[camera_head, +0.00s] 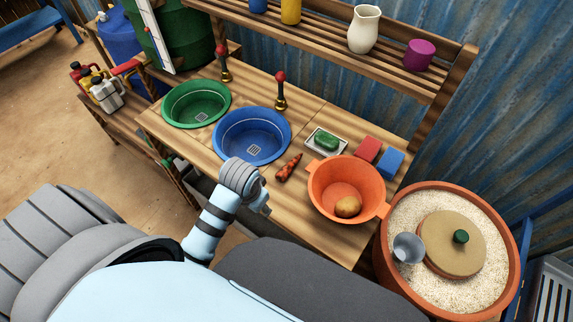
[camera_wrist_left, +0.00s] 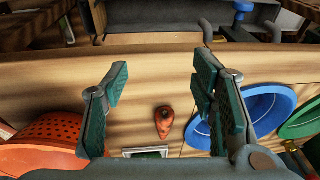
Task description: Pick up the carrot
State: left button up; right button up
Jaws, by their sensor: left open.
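The carrot (camera_head: 288,167) is orange with dark patches and lies on the wooden counter between the blue basin and the orange colander. In the left wrist view the carrot (camera_wrist_left: 164,122) shows in the gap between the fingers, below them and untouched. My left gripper (camera_head: 264,203) is at the counter's front edge, just short of the carrot in the head view. It also shows in the left wrist view (camera_wrist_left: 160,85), with its two fingers spread wide and nothing between them. My right gripper is in neither view.
The blue basin (camera_head: 226,147) and green basin (camera_head: 164,112) sit left of the carrot. The orange colander (camera_head: 321,188) with a potato (camera_head: 348,207) is to its right. A soap dish (camera_head: 310,145) with green soap lies behind. Bare counter surrounds the carrot.

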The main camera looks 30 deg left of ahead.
pick_arm(q)
jog(key=w+r+g, duration=0.1)
jog(key=w+r, duration=0.2)
jog(key=w, duration=0.7)
notch_tip(320, 180, up, 6)
jog(key=m+g, duration=0.1)
send_over(286, 169)
jog(key=shift+h, duration=0.4)
notch_tip(286, 169, down, 14)
jog(key=b, duration=0.4)
jog(key=shift+r, duration=0.25)
grip_shut()
